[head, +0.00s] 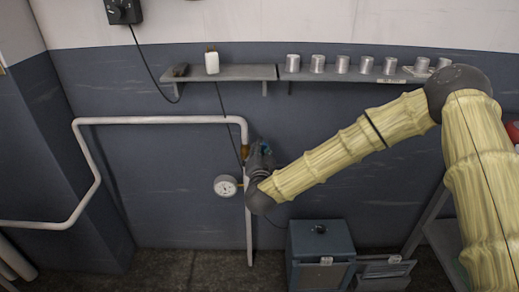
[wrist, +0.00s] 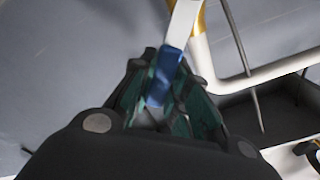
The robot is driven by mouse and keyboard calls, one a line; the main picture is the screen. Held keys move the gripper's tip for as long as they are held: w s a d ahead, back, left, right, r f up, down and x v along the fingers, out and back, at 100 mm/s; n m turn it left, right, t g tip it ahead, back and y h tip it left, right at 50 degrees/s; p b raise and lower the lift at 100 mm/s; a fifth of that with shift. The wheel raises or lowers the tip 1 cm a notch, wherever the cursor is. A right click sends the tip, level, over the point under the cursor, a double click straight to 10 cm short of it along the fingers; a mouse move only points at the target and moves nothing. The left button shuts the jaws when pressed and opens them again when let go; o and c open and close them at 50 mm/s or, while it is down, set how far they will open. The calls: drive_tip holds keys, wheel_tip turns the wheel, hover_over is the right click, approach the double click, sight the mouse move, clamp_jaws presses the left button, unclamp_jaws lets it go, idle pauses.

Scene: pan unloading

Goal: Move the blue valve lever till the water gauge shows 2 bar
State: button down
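The blue valve lever (wrist: 168,66) shows in the wrist view as a blue sleeve on a pale metal arm. My gripper (wrist: 170,82) has a finger on each side of the blue sleeve, and the fingers close in against it. In the head view my gripper (head: 262,152) is at the pipe by the brass valve (head: 244,151), and it hides most of the lever. The round white water gauge (head: 226,186) sits left of the vertical pipe, below the valve. Its dial is too small to read.
A white pipe (head: 160,120) runs along the blue wall and drops to the floor. Above it is a shelf (head: 230,73) with a white bottle (head: 212,61) and several metal cups (head: 342,64). A grey-blue box (head: 320,240) stands on the floor below my arm.

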drive_tip(key=shift+r, duration=0.1)
drive_tip(key=shift+a+r+n+p, duration=0.15)
drive_tip(key=shift+a+n+p, duration=0.2)
drive_tip(key=shift+p, duration=0.2)
drive_tip(key=shift+d, duration=0.1)
drive_tip(key=c, duration=1.4)
unclamp_jaws()
drive_tip(key=shift+o, duration=0.2)
drive_tip(key=shift+s, duration=0.1)
drive_tip(key=s, duration=1.2)
